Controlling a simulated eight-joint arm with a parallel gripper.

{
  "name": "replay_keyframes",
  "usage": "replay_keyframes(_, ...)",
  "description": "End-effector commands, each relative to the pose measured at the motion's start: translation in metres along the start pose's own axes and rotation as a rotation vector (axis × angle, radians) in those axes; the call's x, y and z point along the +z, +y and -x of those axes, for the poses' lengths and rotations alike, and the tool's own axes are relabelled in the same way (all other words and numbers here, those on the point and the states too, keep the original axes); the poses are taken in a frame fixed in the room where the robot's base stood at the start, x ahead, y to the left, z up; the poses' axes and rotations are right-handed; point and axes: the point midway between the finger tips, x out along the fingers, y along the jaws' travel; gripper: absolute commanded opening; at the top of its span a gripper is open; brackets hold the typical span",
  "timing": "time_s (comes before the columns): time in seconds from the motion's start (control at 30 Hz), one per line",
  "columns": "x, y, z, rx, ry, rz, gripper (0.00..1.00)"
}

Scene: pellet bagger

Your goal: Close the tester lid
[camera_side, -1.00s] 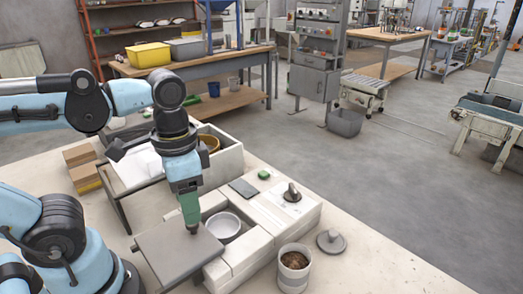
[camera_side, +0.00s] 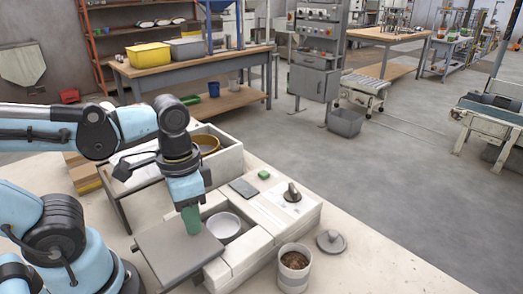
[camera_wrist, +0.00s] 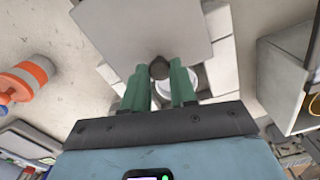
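The tester (camera_side: 238,262) is a white blocky box with a white bowl (camera_side: 222,225) in its open well. Its grey square lid (camera_side: 165,252) lies folded open to the left, roughly flat, beside the well. My gripper (camera_side: 191,222) points down over the lid's inner right part. In the wrist view the lid (camera_wrist: 140,25) fills the top middle, and a dark round knob (camera_wrist: 159,68) sits between the green fingertips (camera_wrist: 160,80). The fingers stand apart; I cannot tell whether they touch the knob. The bowl (camera_wrist: 190,82) is partly hidden behind a finger.
A dial knob (camera_side: 292,192), a dark panel (camera_side: 243,188) and a green button (camera_side: 264,175) are on and near the tester's far side. A pellet cup (camera_side: 294,268) and a loose grey knobbed cover (camera_side: 331,241) stand right. An open bin (camera_side: 228,160) stands behind.

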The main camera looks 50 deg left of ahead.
Motion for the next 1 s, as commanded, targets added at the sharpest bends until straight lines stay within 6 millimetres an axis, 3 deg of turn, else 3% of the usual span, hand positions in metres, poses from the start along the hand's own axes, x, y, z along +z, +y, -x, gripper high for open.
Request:
replay_keyframes(0.03, 0.0, 0.0, 0.0, 0.001, 0.0, 0.0, 0.09)
replay_keyframes(0.1, 0.0, 0.0, 0.0, 0.002, 0.0, 0.0, 0.0)
replay_keyframes(0.47, -0.004, -0.001, 0.001, 0.002, 0.0, 0.0, 0.0)
replay_keyframes(1.0, -0.063, -0.016, 0.002, 0.001, -0.002, 0.002, 0.0)
